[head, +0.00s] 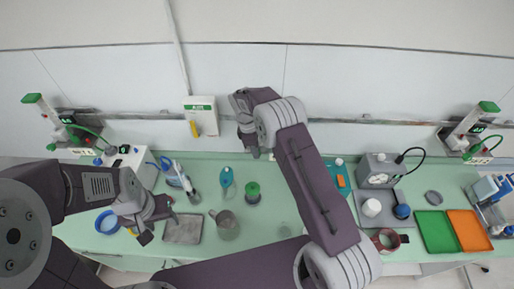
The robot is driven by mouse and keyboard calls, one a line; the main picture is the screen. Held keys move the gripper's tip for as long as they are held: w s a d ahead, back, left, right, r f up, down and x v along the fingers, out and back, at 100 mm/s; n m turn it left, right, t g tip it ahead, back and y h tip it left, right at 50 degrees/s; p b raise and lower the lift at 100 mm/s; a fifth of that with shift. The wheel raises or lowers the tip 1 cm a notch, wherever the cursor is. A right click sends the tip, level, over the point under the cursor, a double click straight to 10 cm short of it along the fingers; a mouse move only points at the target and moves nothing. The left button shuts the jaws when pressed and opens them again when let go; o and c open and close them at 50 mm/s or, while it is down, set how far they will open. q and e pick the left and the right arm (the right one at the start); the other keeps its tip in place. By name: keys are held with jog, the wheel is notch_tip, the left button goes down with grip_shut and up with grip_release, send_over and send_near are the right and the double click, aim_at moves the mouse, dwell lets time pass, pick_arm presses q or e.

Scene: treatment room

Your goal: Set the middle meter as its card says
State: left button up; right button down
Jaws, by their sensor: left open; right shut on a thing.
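The middle meter and its card cannot be made out; my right arm's wrist covers the wall stretch there. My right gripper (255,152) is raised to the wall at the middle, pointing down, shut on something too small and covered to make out. My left gripper (160,219) is open and empty above the left part of the counter, beside a grey tray (183,230). Two similar meters with green tops show on the wall, a left meter (46,111) and a right meter (472,122), each with a small green-lit display beside it.
A white box (201,108) hangs on the wall left of my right gripper. On the counter (265,222) stand a green spool-like item (253,192), a grey mug (226,222) and a grey machine (379,169). Green (437,231) and orange (468,230) trays lie at right.

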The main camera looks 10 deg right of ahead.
jog(key=shift+s+a+f+h, duration=0.2)
jog(key=shift+f+h, duration=0.05)
jog(key=shift+h, duration=0.25)
jog(key=shift+f+g, duration=0.1)
jog(key=shift+g, duration=0.2)
jog(key=c, duration=1.3)
grip_release()
jog(key=shift+a, duration=0.15)
jog(key=shift+r, duration=0.25)
jog(key=shift+r, duration=0.15)
jog(key=b+v, duration=0.1)
jog(key=v, duration=0.3)
jog(key=b+v, duration=0.1)
jog(key=v, duration=0.3)
jog(key=shift+s+a+r, duration=0.1)
jog(key=shift+a+r, duration=0.2)
